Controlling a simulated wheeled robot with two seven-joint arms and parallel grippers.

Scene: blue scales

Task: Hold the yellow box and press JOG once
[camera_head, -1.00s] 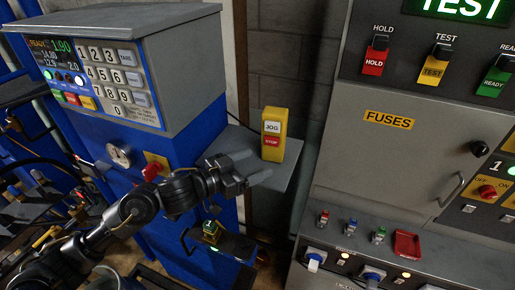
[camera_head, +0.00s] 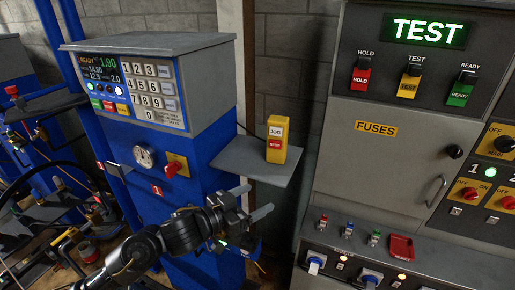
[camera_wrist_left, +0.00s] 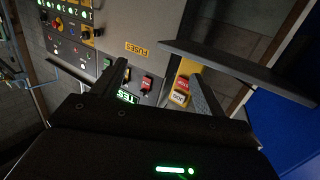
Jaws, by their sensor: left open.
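The yellow box (camera_head: 276,139) stands upright on a small grey shelf (camera_head: 247,165) at the side of the blue scale. It has a white JOG button (camera_head: 276,131) above a red STOP button (camera_head: 273,145). My left gripper (camera_head: 257,201) is open and empty, and appears below the shelf's front edge in the head view. In the left wrist view the yellow box (camera_wrist_left: 184,75) shows beyond the open fingers, partly hidden by one finger. The gripper is apart from the box. My right gripper is in neither view.
The blue scale (camera_head: 150,85) with its keypad and red knob (camera_head: 171,168) stands left of the shelf. A grey cabinet (camera_head: 385,165) with switches and a lit TEST sign stands to the right. The shelf's edge lies close to the left gripper.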

